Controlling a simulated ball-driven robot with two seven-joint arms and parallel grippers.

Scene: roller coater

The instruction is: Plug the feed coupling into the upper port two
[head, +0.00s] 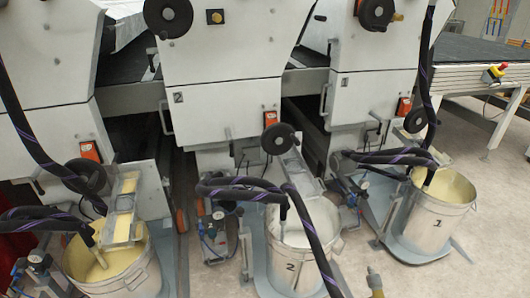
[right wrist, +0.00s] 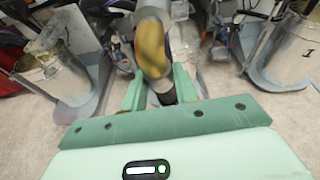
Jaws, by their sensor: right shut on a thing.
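A brass-coloured coupling (head: 375,281) stands at the bottom edge of the head view, in front of the space between buckets 2 and 1. In the right wrist view the coupling (right wrist: 152,48) looks yellow-brown, with a grey part above it and a dark end below. My right gripper (right wrist: 160,88), with green fingers, is shut around it. My left gripper is not in view.
Bucket 2 (head: 288,262) and bucket 1 (head: 440,222) stand before the machines, and another bucket (head: 125,272) at left. Thick black hoses (head: 240,188) loop over them. Pale floor (head: 440,275) is free at front right. An emergency stop (head: 494,73) sits on the conveyor.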

